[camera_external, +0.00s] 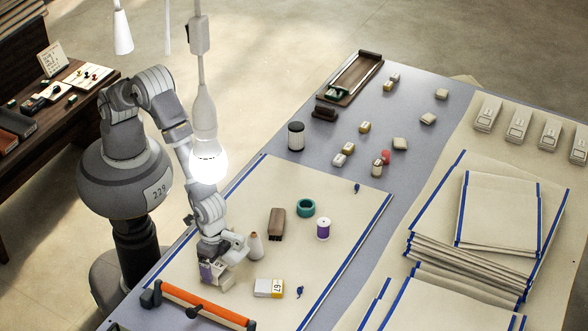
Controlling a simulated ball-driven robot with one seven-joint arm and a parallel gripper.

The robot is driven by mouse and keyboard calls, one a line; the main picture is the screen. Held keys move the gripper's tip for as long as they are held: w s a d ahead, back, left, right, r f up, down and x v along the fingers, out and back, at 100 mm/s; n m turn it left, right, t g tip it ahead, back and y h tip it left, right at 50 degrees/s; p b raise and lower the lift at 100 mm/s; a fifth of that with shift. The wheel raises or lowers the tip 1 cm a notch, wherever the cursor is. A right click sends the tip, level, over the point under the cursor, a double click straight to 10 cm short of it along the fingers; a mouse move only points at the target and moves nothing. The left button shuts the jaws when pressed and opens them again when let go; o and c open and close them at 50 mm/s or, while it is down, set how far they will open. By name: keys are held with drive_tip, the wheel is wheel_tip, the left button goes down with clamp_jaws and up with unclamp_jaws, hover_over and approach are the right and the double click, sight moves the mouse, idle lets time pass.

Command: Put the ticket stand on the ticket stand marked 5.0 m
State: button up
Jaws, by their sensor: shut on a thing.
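My gripper (224,262) is low over the cream cloth near the table's front-left edge. It is shut on a small pale block with a purple face (206,271), which looks like a ticket stand and is partly hidden by the fingers. I cannot tell whether the block touches the cloth. Several grey-white ticket stands (518,124) stand in a row at the far right of the table. Their markings are too small to read, so I cannot tell which is marked 5.0 m. A white block with a yellow end and dark digits (268,288) lies right of my gripper.
A thread cone (255,246) stands close beside my gripper. A brown block (276,223), teal ring (306,208) and purple spool (323,229) lie beyond. An orange-handled bar (205,305) lies in front. Folded cloth stacks (500,215) fill the right. A lit lamp (208,165) hangs near my arm.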

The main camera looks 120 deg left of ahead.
sight(216, 264)
drive_tip(key=shift+f, duration=0.45)
drive_tip(key=o, duration=0.7)
drive_tip(key=shift+r, duration=0.1)
wheel_tip(216, 264, up, 13)
drive_tip(key=p, duration=0.4)
